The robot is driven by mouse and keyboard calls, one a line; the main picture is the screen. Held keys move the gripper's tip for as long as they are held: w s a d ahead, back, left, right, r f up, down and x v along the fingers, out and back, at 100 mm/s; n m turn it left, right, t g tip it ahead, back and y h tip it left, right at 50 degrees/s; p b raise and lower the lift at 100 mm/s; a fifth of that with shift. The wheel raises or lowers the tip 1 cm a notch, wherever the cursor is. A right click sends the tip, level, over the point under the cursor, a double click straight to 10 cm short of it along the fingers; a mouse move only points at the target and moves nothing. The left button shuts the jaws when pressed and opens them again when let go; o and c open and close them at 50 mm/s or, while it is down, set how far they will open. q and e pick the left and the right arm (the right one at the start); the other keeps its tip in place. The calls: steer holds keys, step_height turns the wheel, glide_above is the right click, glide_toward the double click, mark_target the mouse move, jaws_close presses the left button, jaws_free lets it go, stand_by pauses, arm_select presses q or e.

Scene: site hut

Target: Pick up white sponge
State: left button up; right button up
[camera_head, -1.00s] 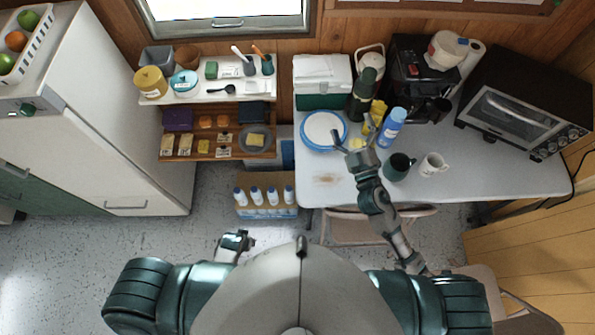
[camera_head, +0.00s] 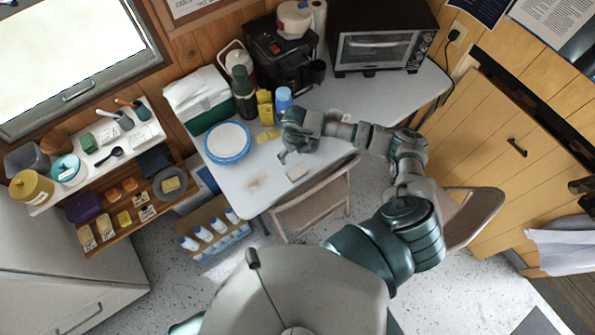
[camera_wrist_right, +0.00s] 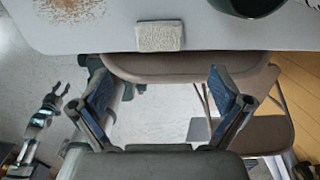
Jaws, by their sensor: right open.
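The white sponge (camera_head: 297,172) lies flat on the white table (camera_head: 236,187) near its front edge. In the right wrist view the sponge (camera_wrist_right: 160,37) is beyond the fingertips, close to the table edge. My right gripper (camera_head: 287,156) is above the table beside the sponge, not touching it. In the right wrist view my right gripper (camera_wrist_right: 161,84) is open and empty, its two blue-padded fingers wide apart. My left gripper (camera_wrist_right: 61,91) shows at the left of the right wrist view, open and empty, away from the table. It is not visible in the head view.
A blue-rimmed plate (camera_head: 228,143), a yellow box (camera_head: 265,108) and a blue can (camera_head: 284,98) stand behind the sponge. A dark mug (camera_wrist_right: 252,5) is right of it. Brown crumbs (camera_wrist_right: 70,9) lie to its left. A folding chair (camera_head: 318,209) stands at the table's front.

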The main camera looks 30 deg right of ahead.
glide_above(296, 169)
steer(key=f, duration=0.8)
steer(key=shift+w+a+p, duration=0.15)
steer(key=shift+a+p, duration=0.15)
steer(key=shift+a, duration=0.05)
steer(key=f, duration=0.5)
steer(key=shift+d+f+p, duration=0.3)
steer(key=shift+d+p, duration=0.1)
steer(key=shift+a+r, duration=0.1)
steer(key=c, duration=0.8)
